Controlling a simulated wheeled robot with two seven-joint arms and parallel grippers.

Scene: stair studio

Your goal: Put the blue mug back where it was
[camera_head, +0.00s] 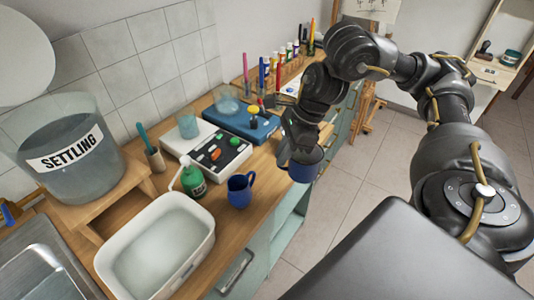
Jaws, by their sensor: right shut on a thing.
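A blue mug (240,189) stands upright on the wooden counter, its handle toward the upper right. A second mug, a darker grey-blue one (305,170), is at the counter's front edge, right of the first. My right gripper (288,148) comes down from above and is shut on this darker mug at its left side. The mug looks upright; whether its base touches anything is hard to tell. My left gripper is not in view.
A white basin (157,247), a green pump bottle (193,181), a white tray with a black panel (219,153) and a blue scale-like device (240,122) crowd the counter. A "SETTLING" bucket (70,165) stands at left. Bare wood shows around the blue mug.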

